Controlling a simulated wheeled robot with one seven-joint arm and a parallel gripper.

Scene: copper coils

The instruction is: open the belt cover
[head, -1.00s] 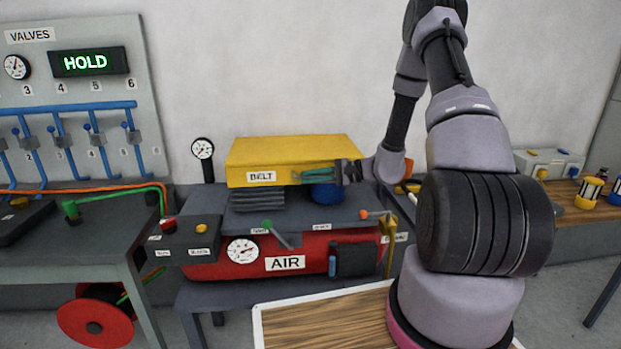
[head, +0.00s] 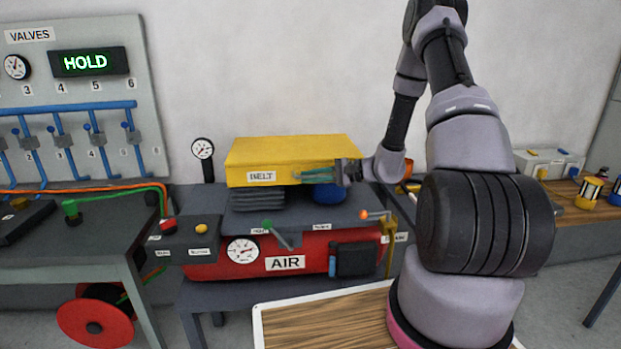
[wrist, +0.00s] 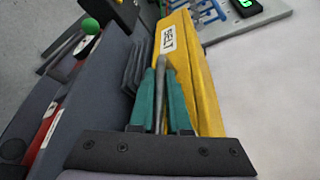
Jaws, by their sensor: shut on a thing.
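The belt cover (head: 290,155) is a yellow box lid with a BELT label on its front, sitting above the red AIR compressor (head: 350,240). My gripper (head: 308,175) reaches in from the right, its teal fingers at the front face of the cover. In the wrist view the cover (wrist: 198,75) runs up the middle right, and the fingers (wrist: 162,90) are shut on a grey bar, the cover's handle (wrist: 161,95), along its front. The cover looks level in the head view. The handle is mostly hidden by the fingers there.
Below the cover are dark fins (head: 258,193) and a blue rounded part (head: 329,193). Levers with green (head: 267,224) and orange (head: 364,214) knobs stand in front. A small gauge (head: 202,148) stands at left.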

